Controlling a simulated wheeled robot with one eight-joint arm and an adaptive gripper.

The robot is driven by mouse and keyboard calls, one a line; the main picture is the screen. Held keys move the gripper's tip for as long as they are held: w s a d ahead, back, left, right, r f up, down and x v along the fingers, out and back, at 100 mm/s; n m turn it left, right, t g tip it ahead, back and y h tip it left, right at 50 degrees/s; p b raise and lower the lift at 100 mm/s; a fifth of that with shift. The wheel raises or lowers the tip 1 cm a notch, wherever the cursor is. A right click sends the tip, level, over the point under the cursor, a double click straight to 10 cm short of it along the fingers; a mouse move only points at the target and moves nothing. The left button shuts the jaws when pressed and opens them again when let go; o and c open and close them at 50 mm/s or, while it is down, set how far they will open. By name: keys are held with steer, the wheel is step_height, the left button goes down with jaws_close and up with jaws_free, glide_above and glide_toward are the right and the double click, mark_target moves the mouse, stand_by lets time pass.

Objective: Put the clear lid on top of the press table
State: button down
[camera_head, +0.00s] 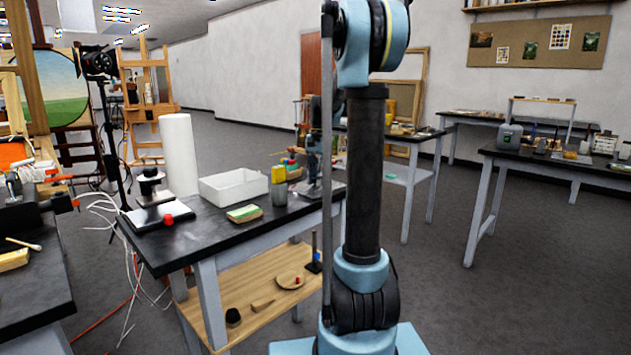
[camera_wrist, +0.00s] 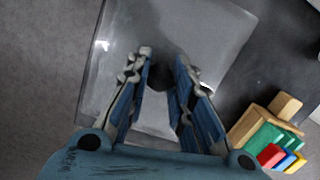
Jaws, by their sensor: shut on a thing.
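In the wrist view my gripper (camera_wrist: 165,58) is closed around a small dark part on the clear lid, apparently its knob. The clear lid (camera_wrist: 215,28) is a transparent, square-cornered sheet below the fingers, with a bright glint on its left edge. The fingers hide part of the knob. A dark tabletop (camera_wrist: 268,75) lies below and right of the lid; grey floor shows at left. In the head view a black-topped table (camera_head: 215,232) stands left of my arm; I cannot tell for sure that it is the press table. Neither gripper nor lid is clearly visible there.
Wooden and coloured blocks (camera_wrist: 270,135) sit close right of the gripper. The black-topped table carries a white tray (camera_head: 235,186), a white roll (camera_head: 179,155), a sponge (camera_head: 244,214) and a small black-and-white device (camera_head: 152,187). More tables stand right; open floor (camera_head: 440,290) lies between.

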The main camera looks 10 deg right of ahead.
steer(key=shift+f, duration=0.2)
steer(key=c, duration=1.4)
jaws_free()
step_height(320, 180, up, 12)
steer(key=d, duration=0.1)
steer(key=s+a+f+n+t, duration=0.15)
steer(key=s+f, duration=0.35)
steer(key=s, duration=0.5)
steer(key=s+f+n, duration=0.3)
steer(key=s+f, duration=0.1)
steer(key=s, duration=0.6)
steer(key=s+f+n, duration=0.1)
steer(key=s+f, duration=0.4)
steer(key=s+f+n+t, duration=0.1)
steer(key=s+f+n, duration=0.1)
steer(key=s+f, duration=0.3)
steer(key=s+f+n+h, duration=0.1)
steer(key=s+f, duration=0.4)
steer(key=f, duration=0.2)
steer(key=shift+d+t, duration=0.15)
steer(key=shift+t, duration=0.2)
